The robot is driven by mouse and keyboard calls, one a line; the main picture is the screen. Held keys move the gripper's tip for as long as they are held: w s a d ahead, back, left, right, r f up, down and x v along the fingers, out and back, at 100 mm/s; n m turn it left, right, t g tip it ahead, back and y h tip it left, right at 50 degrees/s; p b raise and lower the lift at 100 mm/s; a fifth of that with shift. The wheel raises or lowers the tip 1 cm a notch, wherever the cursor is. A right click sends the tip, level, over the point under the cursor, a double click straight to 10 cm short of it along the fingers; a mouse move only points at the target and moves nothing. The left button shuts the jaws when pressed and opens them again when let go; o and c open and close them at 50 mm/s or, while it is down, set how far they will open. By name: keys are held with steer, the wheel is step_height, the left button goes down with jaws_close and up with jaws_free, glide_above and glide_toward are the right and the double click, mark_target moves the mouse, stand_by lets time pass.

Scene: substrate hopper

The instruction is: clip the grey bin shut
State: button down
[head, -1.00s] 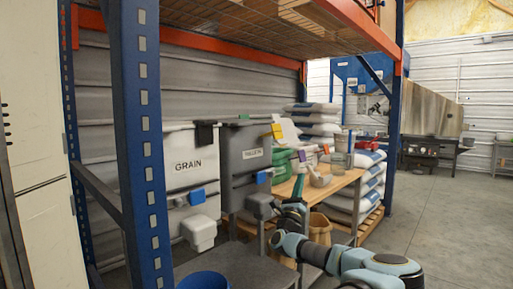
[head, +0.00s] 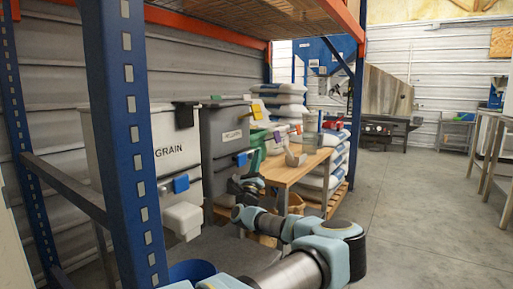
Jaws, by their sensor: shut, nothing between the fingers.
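The grey bin (head: 216,130) stands upright beside the white GRAIN bin (head: 165,135), under the rack. It has a pale label on its front. A blue clip-like piece (head: 241,159) shows at its front right side. A black piece (head: 184,115) sits at the top edge where the two bins meet; I cannot tell which bin it belongs to. My gripper (head: 243,184) is dark and small in view, in front of the grey bin's lower right side. It is shut and empty. I cannot tell whether it touches the bin. My arm hides part of the bin's lower front.
A blue rack post (head: 122,140) stands close on the left. A blue bucket (head: 192,270) is low in front. A wooden table (head: 295,168) with several items is right of the grey bin, with stacked sacks behind. The floor (head: 420,215) at right is clear.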

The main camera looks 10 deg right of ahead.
mark_target(250, 114)
steer(key=s+a+r+p+x, duration=0.1)
steer(key=a+x, duration=0.1)
steer(key=x, duration=0.9)
steer(key=shift+w+r, duration=0.2)
steer(key=shift+r, duration=0.35)
